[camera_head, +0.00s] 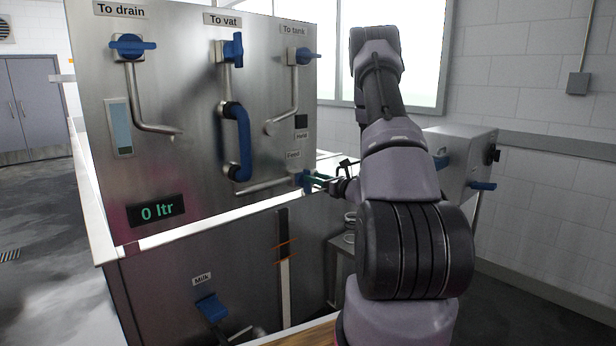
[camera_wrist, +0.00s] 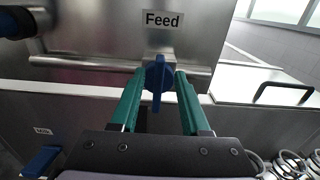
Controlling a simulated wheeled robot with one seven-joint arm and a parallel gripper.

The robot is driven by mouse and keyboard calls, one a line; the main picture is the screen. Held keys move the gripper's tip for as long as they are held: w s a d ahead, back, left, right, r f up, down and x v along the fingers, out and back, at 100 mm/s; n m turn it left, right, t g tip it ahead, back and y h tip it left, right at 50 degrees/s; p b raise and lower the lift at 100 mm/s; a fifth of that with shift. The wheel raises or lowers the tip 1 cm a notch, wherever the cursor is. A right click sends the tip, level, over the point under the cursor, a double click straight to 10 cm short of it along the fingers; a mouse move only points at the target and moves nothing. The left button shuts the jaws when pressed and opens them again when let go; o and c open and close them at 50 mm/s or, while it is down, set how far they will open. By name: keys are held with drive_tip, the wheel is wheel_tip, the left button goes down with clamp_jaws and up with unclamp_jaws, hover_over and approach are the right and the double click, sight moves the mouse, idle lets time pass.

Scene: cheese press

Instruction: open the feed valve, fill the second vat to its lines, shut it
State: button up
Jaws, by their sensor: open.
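The feed valve has a blue handle (camera_wrist: 158,82) under the "Feed" label in the wrist view. The handle hangs down, across the horizontal steel pipe. It shows small in the head view (camera_head: 303,179), partly hidden near my gripper. My gripper (camera_wrist: 160,76) has green fingers, one on each side of the handle. They are open with gaps to it; whether either touches it I cannot tell. A steel vat front (camera_head: 180,265) stands below the panel, with a pale vertical strip (camera_head: 285,283) and orange lines crossing it. The display (camera_head: 157,211) reads "0 ltr".
A blue "Milk" handle (camera_head: 212,308) is low on the front. A steel box (camera_head: 462,160) with blue handles stands right of my arm.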

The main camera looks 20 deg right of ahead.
sight(308, 194)
drive_tip(key=shift+x, duration=1.95)
clamp_jaws()
drive_tip(key=shift+m, duration=0.3)
drive_tip(key=m, duration=0.2)
drive_tip(key=shift+w+d+m, duration=0.1)
drive_tip(key=shift+d+m, duration=0.2)
drive_tip(key=shift+d, duration=0.05)
drive_tip(key=shift+w+d+f+m, duration=0.1)
drive_tip(key=shift+d+f+m, duration=0.1)
drive_tip(key=shift+m, duration=0.7)
drive_tip(key=shift+d+f+m, duration=0.1)
drive_tip(key=shift+d+m, duration=0.1)
drive_tip(key=shift+m, duration=0.7)
